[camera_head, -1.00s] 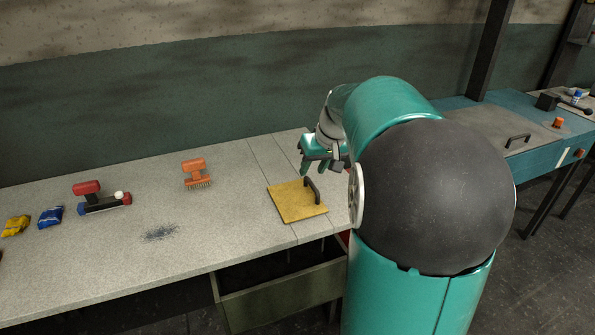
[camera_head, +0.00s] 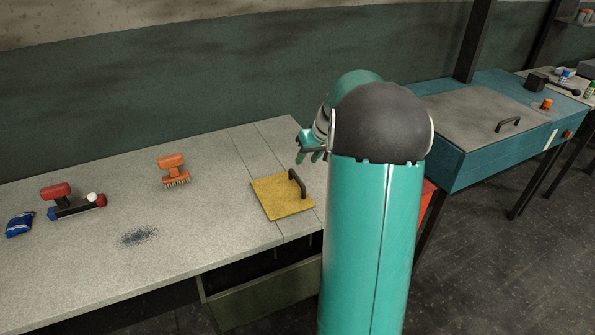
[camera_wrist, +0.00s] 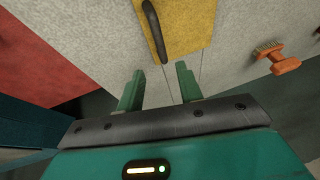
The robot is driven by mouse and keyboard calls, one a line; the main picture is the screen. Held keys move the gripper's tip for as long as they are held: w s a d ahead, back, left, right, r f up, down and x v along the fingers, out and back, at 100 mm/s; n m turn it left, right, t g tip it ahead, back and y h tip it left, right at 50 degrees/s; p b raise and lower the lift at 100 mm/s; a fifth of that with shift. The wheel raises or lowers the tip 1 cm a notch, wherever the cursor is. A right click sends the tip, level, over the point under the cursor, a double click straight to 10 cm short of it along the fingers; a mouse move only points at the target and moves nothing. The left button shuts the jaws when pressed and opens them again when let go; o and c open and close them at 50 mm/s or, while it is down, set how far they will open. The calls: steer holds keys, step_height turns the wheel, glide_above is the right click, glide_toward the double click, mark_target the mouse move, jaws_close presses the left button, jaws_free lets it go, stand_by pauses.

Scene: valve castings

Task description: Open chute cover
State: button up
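The chute cover is a yellow square plate (camera_head: 280,200) lying flat on the grey bench, with a black bar handle (camera_head: 297,183) along its right side. In the wrist view the yellow plate (camera_wrist: 188,25) is at the top middle, its black handle (camera_wrist: 154,30) at its left edge. My gripper (camera_head: 312,155) hangs above the bench behind the cover in the head view, partly hidden by my arm. In the wrist view its two green fingers (camera_wrist: 161,82) are apart with nothing between them, clear of the handle.
An orange brush (camera_head: 173,170) stands left of the cover. A red-handled tool (camera_head: 68,200) and a blue packet (camera_head: 20,224) lie farther left, near a dark patch of filings (camera_head: 139,237). A green bin (camera_head: 262,298) is under the bench. A teal bench (camera_head: 480,165) stands right.

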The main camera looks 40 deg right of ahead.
mark_target(296, 175)
steer(key=x, duration=0.8)
steer(key=shift+a, duration=0.15)
steer(key=shift+w+f, duration=0.15)
steer(key=shift+f, duration=0.05)
steer(key=shift+c, duration=0.5)
jaws_close()
